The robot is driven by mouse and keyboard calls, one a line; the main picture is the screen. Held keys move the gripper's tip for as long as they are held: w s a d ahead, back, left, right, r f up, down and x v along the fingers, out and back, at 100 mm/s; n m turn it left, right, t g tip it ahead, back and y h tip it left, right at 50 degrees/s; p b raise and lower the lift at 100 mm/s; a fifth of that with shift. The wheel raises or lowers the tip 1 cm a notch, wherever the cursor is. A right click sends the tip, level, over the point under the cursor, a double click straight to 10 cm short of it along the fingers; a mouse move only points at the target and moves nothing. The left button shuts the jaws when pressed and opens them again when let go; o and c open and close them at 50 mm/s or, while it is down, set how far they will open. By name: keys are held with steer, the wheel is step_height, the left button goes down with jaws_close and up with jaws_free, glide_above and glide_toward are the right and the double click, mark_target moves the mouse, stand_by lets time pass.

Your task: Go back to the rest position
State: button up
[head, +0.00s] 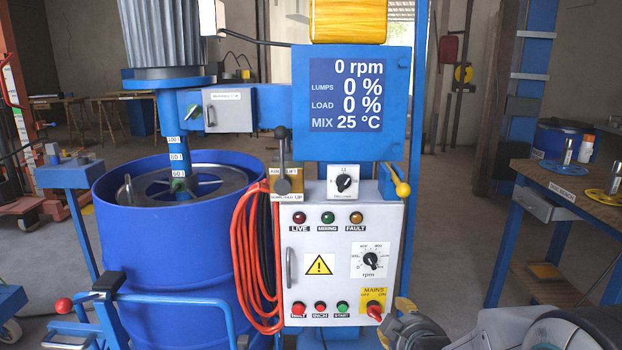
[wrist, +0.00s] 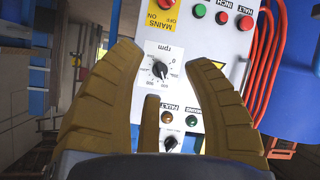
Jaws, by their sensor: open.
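My gripper (wrist: 166,58) is open and empty in the wrist view, its brown ridged fingers spread. Between and beyond the fingers is the white control box (wrist: 205,85), seen turned over. The rpm dial (wrist: 160,70) shows in the gap between the fingers, apart from them as far as I can tell. In the head view the control box (head: 337,225) stands in the middle. Grey links of my arm (head: 415,325) reach in from the lower right, close to the red mains switch (head: 375,311).
The blue vat (head: 170,240) stands left of the box, with red hoses (head: 257,265) hung between them. The display (head: 346,95) reads 0 rpm. A yellow-knobbed lever (head: 402,188) sticks out at the box's right. A workbench (head: 570,190) stands at right; open floor lies between.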

steer(key=s+r+m+g+p, duration=0.5)
steer(key=s+r+g+p, duration=0.4)
steer(key=s+r+p, duration=1.4)
steer(key=shift+s+r+m+p, duration=0.35)
steer(key=shift+s+r, duration=1.25)
steer(key=shift+s, duration=0.3)
steer(key=shift+a, duration=0.1)
